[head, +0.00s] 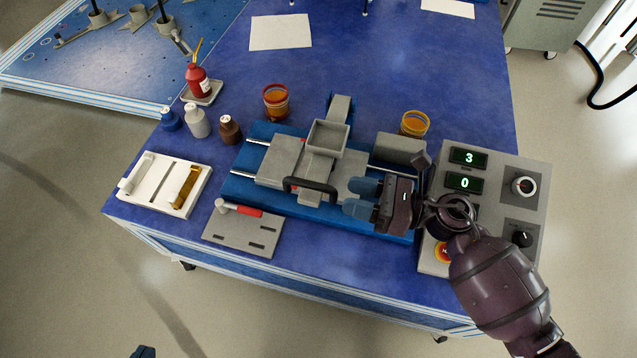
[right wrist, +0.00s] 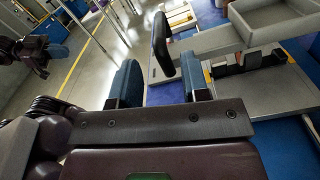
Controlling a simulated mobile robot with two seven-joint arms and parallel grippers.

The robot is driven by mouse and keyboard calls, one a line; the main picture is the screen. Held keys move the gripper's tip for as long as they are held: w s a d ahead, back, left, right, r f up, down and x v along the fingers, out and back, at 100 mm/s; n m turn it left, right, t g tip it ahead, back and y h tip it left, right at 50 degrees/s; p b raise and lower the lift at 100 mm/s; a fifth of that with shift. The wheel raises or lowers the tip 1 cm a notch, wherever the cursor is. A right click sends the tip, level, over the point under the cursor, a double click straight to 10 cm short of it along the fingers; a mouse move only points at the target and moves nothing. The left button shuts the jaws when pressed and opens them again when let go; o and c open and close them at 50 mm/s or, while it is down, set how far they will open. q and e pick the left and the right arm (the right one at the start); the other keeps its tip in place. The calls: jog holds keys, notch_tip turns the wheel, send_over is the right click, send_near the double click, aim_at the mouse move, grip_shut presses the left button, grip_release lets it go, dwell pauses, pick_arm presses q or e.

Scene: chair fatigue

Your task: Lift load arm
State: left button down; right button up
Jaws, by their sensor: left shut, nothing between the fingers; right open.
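The load arm (head: 325,165) is a grey bar with a square open tray (head: 328,137), lying across the grey and blue test fixture (head: 275,205). Its black handle (head: 312,185) is at the near end. In the right wrist view the handle (right wrist: 162,42) stands just beyond the fingertips. My right gripper (head: 358,199) is open and empty, its blue fingers pointing left toward the handle, apart from it. It also shows in the right wrist view (right wrist: 160,78). My left gripper (right wrist: 35,62) is shut and empty, away from the fixture; only a dark tip (head: 143,352) shows at the head view's bottom edge.
A control box (head: 484,200) with displays reading 3 and 0 stands right, under my right arm. A grey plate with a red-handled tool (head: 240,209), a white tray (head: 160,182) and small bottles (head: 197,122) lie left.

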aim_at(317, 185)
jog(key=x, duration=0.7)
jog(key=shift+a+b, duration=0.2)
jog(key=shift+b, duration=0.1)
jog(key=shift+c, duration=0.3)
grip_shut()
